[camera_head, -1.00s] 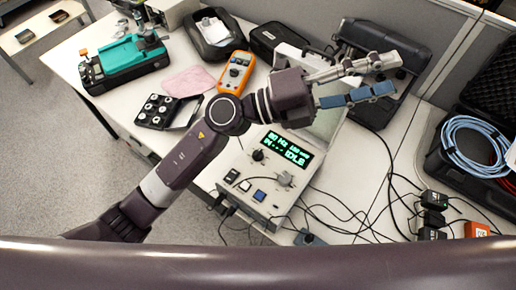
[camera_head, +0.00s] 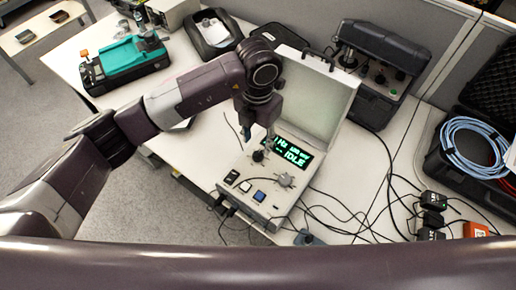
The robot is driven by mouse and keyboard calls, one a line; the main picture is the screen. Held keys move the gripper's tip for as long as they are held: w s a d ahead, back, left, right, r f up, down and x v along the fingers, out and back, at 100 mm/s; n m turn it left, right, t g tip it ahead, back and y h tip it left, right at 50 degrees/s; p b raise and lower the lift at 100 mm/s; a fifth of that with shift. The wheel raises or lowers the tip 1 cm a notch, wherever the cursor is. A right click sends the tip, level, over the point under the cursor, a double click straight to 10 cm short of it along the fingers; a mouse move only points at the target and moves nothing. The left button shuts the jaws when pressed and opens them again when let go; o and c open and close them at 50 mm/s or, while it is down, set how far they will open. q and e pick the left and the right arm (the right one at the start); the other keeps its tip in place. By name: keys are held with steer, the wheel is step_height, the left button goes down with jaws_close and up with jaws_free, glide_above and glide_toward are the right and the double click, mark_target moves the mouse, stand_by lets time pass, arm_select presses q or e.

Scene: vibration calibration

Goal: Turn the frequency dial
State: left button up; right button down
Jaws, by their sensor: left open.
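The calibrator box (camera_head: 236,205) stands on the white table with its lid open. Its panel has a green-lit display (camera_head: 294,152) that reads IDLE, a black dial (camera_head: 258,156) and a grey knob (camera_head: 285,181). The labels are too small to tell which one sets frequency. My left gripper (camera_head: 258,142) points down over the panel, open, with its fingertips just above or around the black dial. I cannot tell whether they touch it. The gripper hides the left part of the display. My right gripper is not in view.
The open lid (camera_head: 318,88) stands up behind the panel. A dark case (camera_head: 377,75) is behind it, and a teal device (camera_head: 125,62) is at the far left. Loose cables and small black boxes (camera_head: 433,200) lie at the right. A case with blue cable (camera_head: 470,145) is beyond.

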mark_target(258, 153)
arm_select(q)
steer(key=shift+f+p, duration=0.55)
steer(key=shift+f, duration=2.2)
jaws_close()
